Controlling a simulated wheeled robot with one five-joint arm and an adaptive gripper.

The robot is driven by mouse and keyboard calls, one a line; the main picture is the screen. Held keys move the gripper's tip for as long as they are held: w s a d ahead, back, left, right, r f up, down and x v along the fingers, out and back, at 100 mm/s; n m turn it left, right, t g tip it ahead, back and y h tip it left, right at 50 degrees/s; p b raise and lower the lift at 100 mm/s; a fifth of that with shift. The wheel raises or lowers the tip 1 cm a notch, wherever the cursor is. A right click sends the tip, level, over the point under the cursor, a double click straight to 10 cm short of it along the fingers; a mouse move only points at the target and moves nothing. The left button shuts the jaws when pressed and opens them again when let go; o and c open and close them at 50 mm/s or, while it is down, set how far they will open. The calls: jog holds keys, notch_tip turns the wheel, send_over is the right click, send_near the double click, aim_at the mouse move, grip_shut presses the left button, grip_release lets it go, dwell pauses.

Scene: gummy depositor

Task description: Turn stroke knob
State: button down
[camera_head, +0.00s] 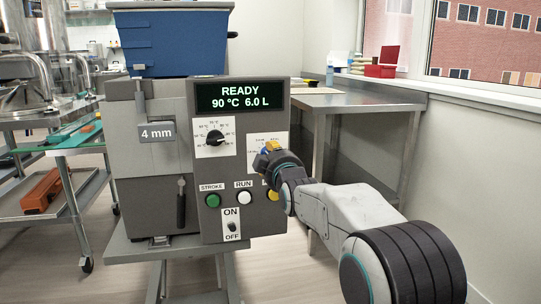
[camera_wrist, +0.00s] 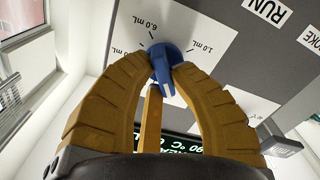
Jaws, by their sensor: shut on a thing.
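The stroke knob (camera_wrist: 164,58) is blue and sits on a white dial plate (camera_wrist: 205,28) with mL marks; "6.0 mL" and "1.0 mL" can be read in the wrist view. My gripper (camera_wrist: 166,66) has its tan fingers closed on both sides of the knob. The knob's narrow fin points down in that picture. In the head view my gripper (camera_head: 268,158) is at the right side of the machine's grey front panel (camera_head: 262,218), covering most of the dial plate (camera_head: 258,141). The display (camera_head: 240,96) reads "READY 90 °C 6.0 L".
A black temperature knob (camera_head: 214,138) is left of my gripper. Below are a green button (camera_head: 212,201), a white button (camera_head: 244,198), a yellow button (camera_head: 272,195) partly hidden by my gripper, and an ON/OFF switch (camera_head: 232,227). A steel table (camera_head: 345,103) stands behind.

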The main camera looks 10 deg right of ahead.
jog(key=shift+r+m, duration=0.1)
jog(key=shift+m, duration=0.7)
jog(key=c, duration=1.1)
grip_release()
jog(key=s, duration=1.2)
